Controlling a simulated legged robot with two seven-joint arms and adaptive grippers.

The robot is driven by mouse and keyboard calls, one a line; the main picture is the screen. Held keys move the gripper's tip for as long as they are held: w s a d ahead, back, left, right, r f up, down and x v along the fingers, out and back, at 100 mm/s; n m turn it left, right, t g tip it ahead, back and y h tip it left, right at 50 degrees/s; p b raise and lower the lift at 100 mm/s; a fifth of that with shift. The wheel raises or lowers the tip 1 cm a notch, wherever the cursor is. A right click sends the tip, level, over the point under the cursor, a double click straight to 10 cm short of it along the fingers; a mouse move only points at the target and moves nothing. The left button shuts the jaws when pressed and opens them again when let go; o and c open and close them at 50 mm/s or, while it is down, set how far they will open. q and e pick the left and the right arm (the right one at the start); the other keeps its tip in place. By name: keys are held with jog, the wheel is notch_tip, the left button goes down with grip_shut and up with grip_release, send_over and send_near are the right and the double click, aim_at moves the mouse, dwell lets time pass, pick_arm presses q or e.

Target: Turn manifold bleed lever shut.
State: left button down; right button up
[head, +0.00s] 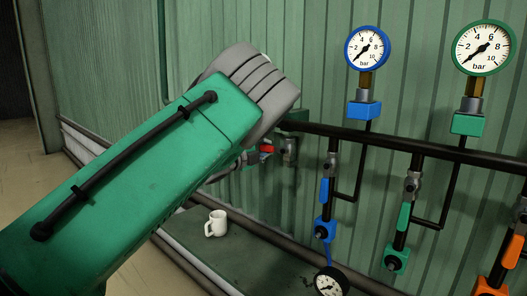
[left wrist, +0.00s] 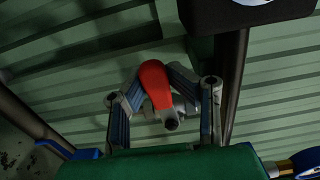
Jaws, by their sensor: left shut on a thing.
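The red bleed lever (left wrist: 155,78) shows in the left wrist view, standing up from a grey valve body (left wrist: 172,117). My left gripper (left wrist: 157,97) has one finger on each side of the lever and is shut on it. In the head view my green left forearm hides most of the gripper (head: 250,158). A small piece of the red lever (head: 267,149) shows beside it, next to the grey valve fitting (head: 289,150) at the left end of the black manifold pipe (head: 400,143). My right gripper is in neither view.
Blue (head: 324,190), green (head: 404,216) and orange (head: 513,250) valve handles hang below the pipe. A blue-rimmed gauge (head: 367,48) and a green-rimmed gauge (head: 483,48) stand above it. A white mug (head: 216,223) sits on the ledge below.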

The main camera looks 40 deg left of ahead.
pick_arm(q)
jog(key=shift+w+d+f+h, duration=0.1)
jog(key=shift+d+f+h, duration=0.25)
jog(key=shift+d, duration=0.25)
jog(key=c, duration=1.6)
grip_release()
jog(key=shift+o, duration=0.9)
jog(key=shift+d+r, duration=0.1)
jog(key=shift+d, duration=0.05)
jog(key=shift+d+r, duration=0.25)
jog(key=shift+s+a, duration=0.15)
jog(key=shift+s, duration=0.1)
jog(key=s, duration=0.3)
jog(key=s+a, duration=0.1)
jog(key=s, duration=0.2)
jog(key=shift+a+f, duration=0.15)
jog(key=shift+f, duration=0.05)
send_near(266, 149)
jog(key=shift+s+d+r, duration=0.1)
jog(key=shift+s+d, duration=0.1)
jog(key=shift+d, duration=0.35)
jog(key=shift+s+d, duration=0.2)
jog(key=shift+d, duration=0.35)
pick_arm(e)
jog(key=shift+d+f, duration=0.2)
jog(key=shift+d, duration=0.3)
